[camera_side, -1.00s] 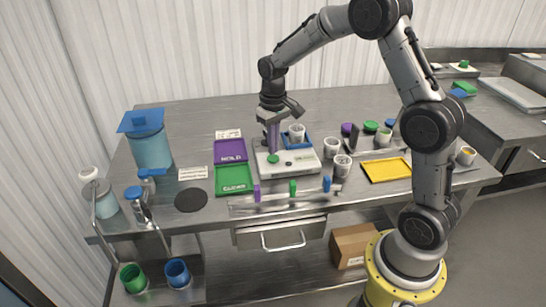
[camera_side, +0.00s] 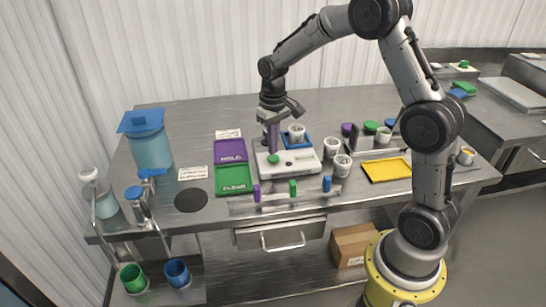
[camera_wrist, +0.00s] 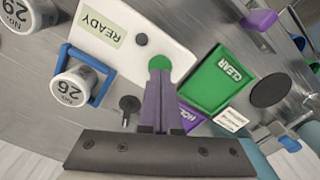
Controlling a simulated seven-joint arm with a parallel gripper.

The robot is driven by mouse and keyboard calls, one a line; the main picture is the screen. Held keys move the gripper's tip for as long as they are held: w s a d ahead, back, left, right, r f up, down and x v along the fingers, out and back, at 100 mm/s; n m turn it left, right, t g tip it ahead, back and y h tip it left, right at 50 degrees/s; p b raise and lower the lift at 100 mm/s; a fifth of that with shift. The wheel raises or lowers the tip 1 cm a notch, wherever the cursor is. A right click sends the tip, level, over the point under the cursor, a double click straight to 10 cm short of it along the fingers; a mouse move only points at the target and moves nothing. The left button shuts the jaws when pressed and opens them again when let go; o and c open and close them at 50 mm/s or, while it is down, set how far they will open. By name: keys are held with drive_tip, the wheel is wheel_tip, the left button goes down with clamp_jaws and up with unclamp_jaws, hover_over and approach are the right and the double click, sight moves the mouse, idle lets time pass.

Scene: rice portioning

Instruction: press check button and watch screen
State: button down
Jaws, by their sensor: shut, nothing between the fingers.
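The white check device (camera_side: 305,167) stands mid-table with a green round button (camera_side: 273,160) at its front left. In the wrist view its screen (camera_wrist: 101,30) reads READY, seen upside down, and a small dark knob or button (camera_wrist: 140,12) shows near the screen. My gripper (camera_side: 273,151) is shut and empty, its purple fingers pointing down at the green button. In the wrist view the fingertips (camera_wrist: 160,72) partly overlap the green button (camera_wrist: 161,62); I cannot tell whether they touch it. A white cup marked No. 26 (camera_wrist: 70,88) sits in the blue square frame (camera_wrist: 100,72) at the device.
Purple HOLD (camera_side: 230,150) and green CLEAR (camera_side: 234,179) trays lie left of the device. White cups (camera_side: 342,167) stand to its right, beside a yellow tray (camera_side: 386,169). Small purple, green and blue pieces (camera_side: 293,188) stand along the front. A dark disc (camera_side: 191,200) lies front left.

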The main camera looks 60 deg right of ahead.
sight(273, 158)
drive_tip(key=shift+f, duration=1.1)
idle(0.3)
drive_tip(key=shift+r, duration=3.05)
drive_tip(key=shift+a, duration=0.1)
drive_tip(key=s+a+r+n+t, duration=0.1)
drive_tip(key=s+a+r+t, duration=0.2)
drive_tip(key=r, duration=0.4)
drive_tip(key=s+a+r+n+t, duration=0.1)
drive_tip(key=s+a+r, duration=0.3)
drive_tip(key=s+r, duration=0.25)
drive_tip(key=s+a+f, duration=0.1)
drive_tip(key=s, duration=0.6)
drive_tip(key=s+a+f+n+t, duration=0.1)
drive_tip(key=s+a+f, duration=0.1)
drive_tip(key=s, duration=0.6)
drive_tip(key=shift+s+f+t, duration=0.25)
drive_tip(key=shift+f+t, duration=0.05)
